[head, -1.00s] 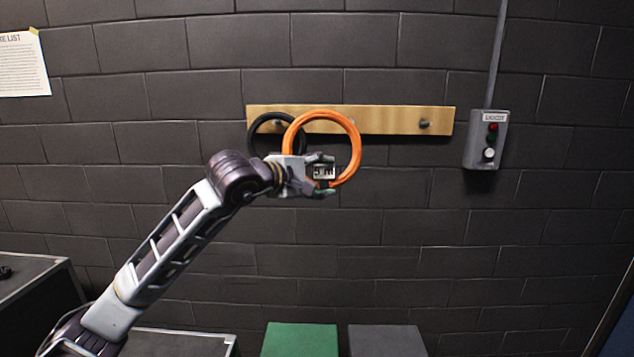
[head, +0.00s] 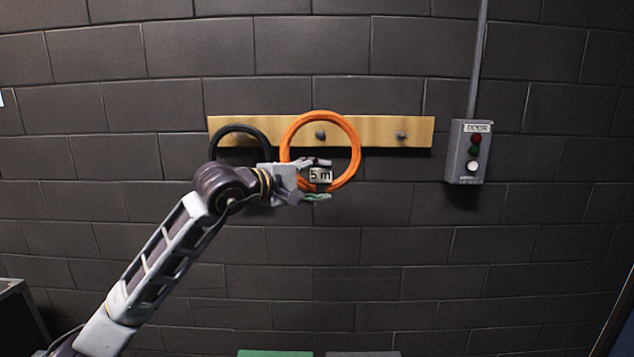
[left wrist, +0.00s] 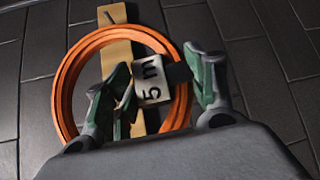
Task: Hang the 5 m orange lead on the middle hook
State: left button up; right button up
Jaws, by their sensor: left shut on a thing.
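The orange lead (head: 352,135) is a coiled ring with a white "5 m" tag (head: 320,175) at its bottom. My left gripper (head: 318,180) is shut on the lead at the tag and holds the ring upright in front of the wooden rail. The middle hook (head: 320,135) shows through the ring's opening, in its upper half. I cannot tell whether the ring is around the hook or still in front of it. In the left wrist view the orange lead (left wrist: 68,85) and tag (left wrist: 152,78) sit between the fingers. My right gripper is not in view.
The wooden rail (head: 385,132) is on a dark block wall. A black lead (head: 232,131) hangs at its left end. The right hook (head: 400,135) is bare. A grey door control box (head: 468,152) is to the right. A green box top (head: 275,353) shows below.

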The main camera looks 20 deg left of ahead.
pick_arm(q)
jog(key=shift+w+r, duration=0.1)
jog(key=shift+w, duration=0.2)
